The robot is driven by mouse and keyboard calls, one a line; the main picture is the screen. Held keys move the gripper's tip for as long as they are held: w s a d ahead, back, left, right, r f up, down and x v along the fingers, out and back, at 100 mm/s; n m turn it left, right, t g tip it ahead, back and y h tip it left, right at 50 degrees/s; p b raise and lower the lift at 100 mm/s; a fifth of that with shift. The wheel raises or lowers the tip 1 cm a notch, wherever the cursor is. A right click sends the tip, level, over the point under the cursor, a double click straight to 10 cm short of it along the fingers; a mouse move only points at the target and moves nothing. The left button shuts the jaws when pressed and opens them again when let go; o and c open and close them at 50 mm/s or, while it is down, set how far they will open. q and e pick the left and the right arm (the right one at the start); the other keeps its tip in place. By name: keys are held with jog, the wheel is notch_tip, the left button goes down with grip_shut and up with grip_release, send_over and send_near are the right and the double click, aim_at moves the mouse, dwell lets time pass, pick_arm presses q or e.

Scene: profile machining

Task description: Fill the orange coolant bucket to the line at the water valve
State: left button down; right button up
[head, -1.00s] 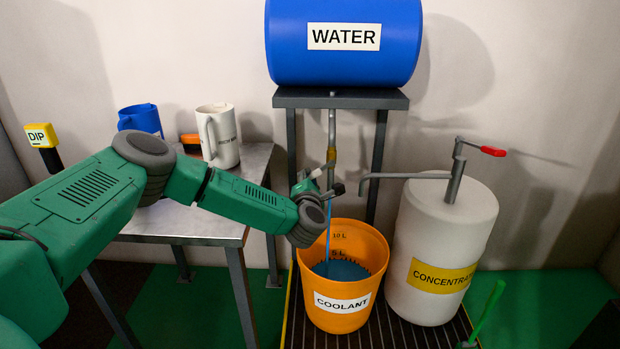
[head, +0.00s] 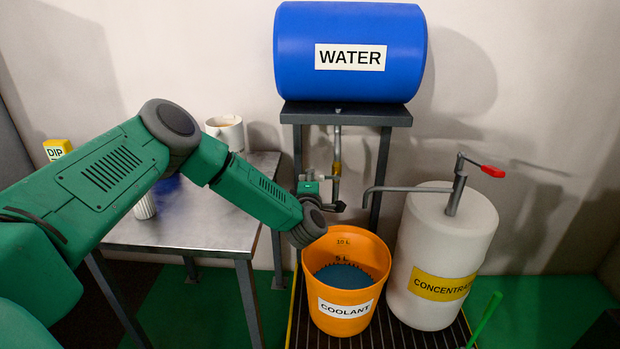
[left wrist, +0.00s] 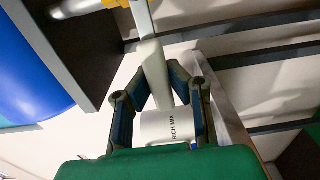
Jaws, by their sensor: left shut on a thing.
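The orange coolant bucket (head: 380,250) stands upright on the grate under the water outlet, labelled COOLANT. Blue liquid (head: 345,276) lies in it, its surface near the 5 L mark and well below the 10 L mark. No stream falls from the outlet now. The water valve (head: 337,168) hangs on the pipe under the blue WATER drum (head: 350,35). My left gripper (head: 324,191) is at the valve, above the bucket's left rim. In the left wrist view its fingers (left wrist: 160,84) close on the pale valve lever (left wrist: 153,62). My right gripper is not seen.
A white CONCENTRATE drum (head: 445,245) with a spout and red-handled crank stands right of the bucket. A metal table (head: 190,232) at left holds a white mug (head: 228,133), partly hidden by my arm. A green handle (head: 487,318) rises at lower right.

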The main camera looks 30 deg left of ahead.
pick_arm(q)
jog(key=shift+d+f, duration=0.3)
jog(key=c, duration=1.5)
grip_release()
jog(key=shift+o, duration=0.2)
jog(key=shift+d+r, duration=0.1)
jog(key=shift+r, duration=0.1)
jog(key=v, duration=1.2)
